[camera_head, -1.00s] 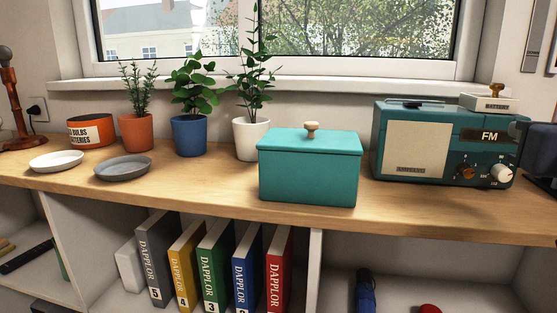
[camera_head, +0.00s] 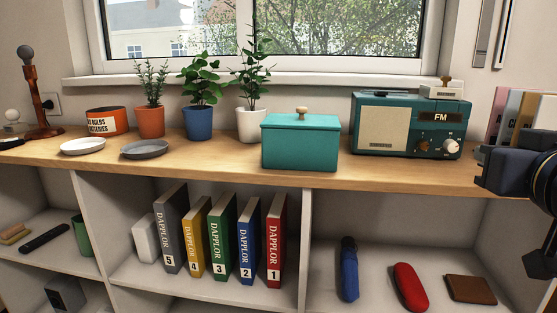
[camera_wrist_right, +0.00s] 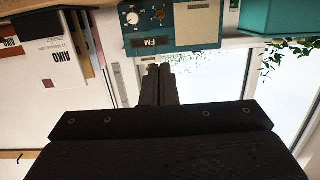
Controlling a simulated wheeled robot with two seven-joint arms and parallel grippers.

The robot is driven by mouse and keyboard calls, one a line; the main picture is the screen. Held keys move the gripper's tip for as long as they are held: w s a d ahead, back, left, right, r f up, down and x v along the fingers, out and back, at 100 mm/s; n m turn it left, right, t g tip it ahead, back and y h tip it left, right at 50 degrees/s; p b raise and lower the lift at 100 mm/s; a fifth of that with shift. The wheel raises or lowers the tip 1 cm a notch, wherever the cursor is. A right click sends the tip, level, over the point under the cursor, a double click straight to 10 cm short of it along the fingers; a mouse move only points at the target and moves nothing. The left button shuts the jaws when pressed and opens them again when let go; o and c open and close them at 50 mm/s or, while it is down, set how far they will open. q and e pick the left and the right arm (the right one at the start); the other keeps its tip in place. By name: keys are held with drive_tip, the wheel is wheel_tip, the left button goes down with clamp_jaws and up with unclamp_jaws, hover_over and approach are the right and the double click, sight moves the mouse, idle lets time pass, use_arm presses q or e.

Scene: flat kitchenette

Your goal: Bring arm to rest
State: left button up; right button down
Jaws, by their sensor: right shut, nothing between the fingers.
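My right gripper (camera_wrist_right: 160,85) shows in its wrist view with its two dark fingers together and nothing between them. It is in the air, apart from the teal radio (camera_wrist_right: 175,25), which appears upside down beyond it. In the head view, a dark part of my right arm (camera_head: 520,172) comes in at the right edge, in front of the counter's right end. My left gripper is in neither view.
The counter (camera_head: 215,172) holds the radio (camera_head: 412,128), a lidded teal box (camera_head: 300,143), several potted plants, a grey plate (camera_head: 145,149) and a white plate (camera_head: 83,146). Upright books stand at the far right. Shelves below hold binders, a blue umbrella (camera_head: 349,270) and a red case (camera_head: 410,287).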

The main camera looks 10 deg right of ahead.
wheel_tip(320, 180, down, 12)
drive_tip(key=a+g+y+p, duration=0.1)
drive_tip(key=a+g+y, duration=0.1)
drive_tip(key=a+g, duration=0.1)
drive_tip(key=s+a+f+n+g+y+p, duration=0.15)
drive_tip(key=s+a+f+g+y, duration=0.35)
drive_tip(key=f, duration=0.6)
drive_tip(key=s+a+f+g+y+p, duration=0.1)
drive_tip(key=s+a+f+g+p, duration=0.1)
drive_tip(key=s+a+f, duration=0.65)
wheel_tip(320, 180, up, 35)
drive_tip(key=w+d+p, duration=0.2)
drive_tip(key=p, duration=3.4)
drive_tip(key=shift+w+d+p, duration=0.35)
drive_tip(key=shift+w+d, duration=0.05)
drive_tip(key=shift+r, duration=0.1)
